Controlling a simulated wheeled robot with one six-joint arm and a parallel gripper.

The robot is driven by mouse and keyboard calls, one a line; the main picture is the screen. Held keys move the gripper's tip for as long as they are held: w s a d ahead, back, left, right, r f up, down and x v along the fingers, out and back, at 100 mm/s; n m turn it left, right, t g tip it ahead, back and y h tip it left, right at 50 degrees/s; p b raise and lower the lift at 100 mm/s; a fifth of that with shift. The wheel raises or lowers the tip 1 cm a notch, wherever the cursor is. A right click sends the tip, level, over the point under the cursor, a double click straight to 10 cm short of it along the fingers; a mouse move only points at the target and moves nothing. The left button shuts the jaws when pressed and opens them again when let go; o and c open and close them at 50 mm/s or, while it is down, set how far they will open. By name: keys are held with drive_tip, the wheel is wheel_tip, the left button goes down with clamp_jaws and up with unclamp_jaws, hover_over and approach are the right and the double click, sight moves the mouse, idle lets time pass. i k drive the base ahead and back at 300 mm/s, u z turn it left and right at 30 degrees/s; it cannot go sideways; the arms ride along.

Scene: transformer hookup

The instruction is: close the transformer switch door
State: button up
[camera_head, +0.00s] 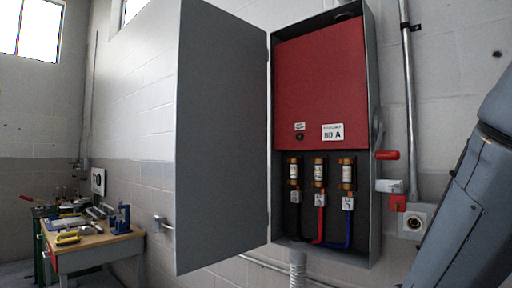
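The transformer switch door (222,140) is a tall grey panel, hinged on the left side of the switch box. It stands wide open, swung out to the left. The grey switch box (375,225) is on the wall at the centre right. Inside it are a red panel (322,85) with white labels, several fuses (319,170), and black, red and blue cables below. A red-ended lever (387,155) is on the box's right side. My arm shows at the right edge, but my gripper is out of the picture.
A workbench (95,240) with several tools stands at the lower left. A metal conduit (409,100) runs up the wall right of the box. A grey corrugated pipe (298,270) comes out below the box. Bare wall lies left of the door.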

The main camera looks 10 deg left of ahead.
sight(221, 213)
drive_tip(key=u, duration=1.35)
drive_tip(key=k, duration=1.15)
drive_tip(key=z, duration=0.85)
drive_tip(key=i, duration=1)
drive_tip(key=z, duration=0.55)
drive_tip(key=k, duration=1.25)
drive_tip(key=u, duration=0.15)
drive_tip(key=i, duration=0.85)
drive_tip(key=u, duration=0.9)
drive_tip(key=i, duration=0.6)
drive_tip(key=u, duration=0.05)
